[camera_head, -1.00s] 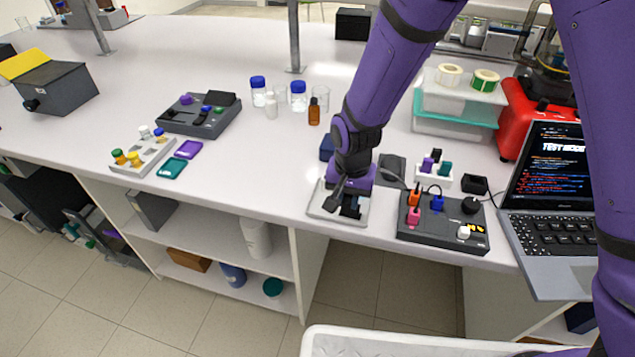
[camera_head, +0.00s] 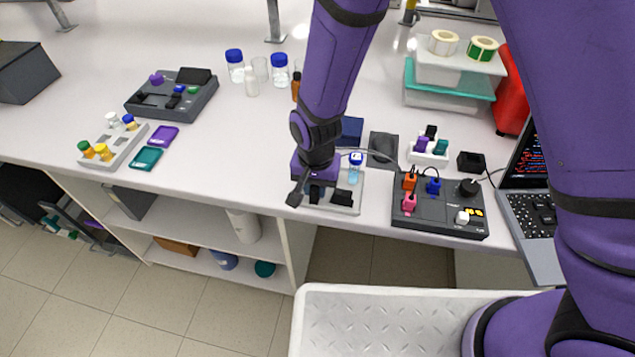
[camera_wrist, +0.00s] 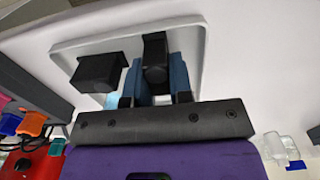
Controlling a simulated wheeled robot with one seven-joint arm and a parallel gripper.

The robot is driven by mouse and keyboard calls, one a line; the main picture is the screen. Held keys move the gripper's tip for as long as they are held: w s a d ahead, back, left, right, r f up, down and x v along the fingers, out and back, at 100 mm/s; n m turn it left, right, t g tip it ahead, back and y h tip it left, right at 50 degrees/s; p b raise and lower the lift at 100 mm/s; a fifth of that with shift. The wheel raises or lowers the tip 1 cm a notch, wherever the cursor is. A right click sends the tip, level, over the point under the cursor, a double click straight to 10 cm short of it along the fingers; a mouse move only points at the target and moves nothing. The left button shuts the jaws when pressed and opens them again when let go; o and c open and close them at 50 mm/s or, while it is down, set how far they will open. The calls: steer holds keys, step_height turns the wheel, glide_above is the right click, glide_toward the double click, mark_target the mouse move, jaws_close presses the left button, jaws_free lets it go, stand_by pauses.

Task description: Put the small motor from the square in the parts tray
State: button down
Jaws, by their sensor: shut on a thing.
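The parts tray (camera_head: 350,206) is a shallow pale-grey tray near the bench's front edge; its rim also shows in the wrist view (camera_wrist: 197,30). My gripper (camera_wrist: 157,85) is over the tray, its blue-grey fingers shut on a dark piece, apparently the small motor (camera_wrist: 155,55). In the head view my wrist largely hides the motor. A black block (camera_wrist: 98,72) is in the tray beside the fingers. A small blue-and-clear piece (camera_head: 355,166) shows at the tray's far side. I cannot tell whether the held motor touches the tray floor. A dark grey square (camera_head: 383,148) lies behind and right of the tray.
A control box with coloured plugs (camera_head: 438,207) stands right of the tray, with a laptop (camera_head: 533,225) beyond it. A dark blue square (camera_head: 350,130) lies behind my wrist. Bottles (camera_head: 280,75) stand further back.

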steer(key=shift+f, duration=0.15)
steer(key=c, duration=1)
jaws_free()
step_height(320, 180, up, 12)
steer(key=shift+r, duration=0.15)
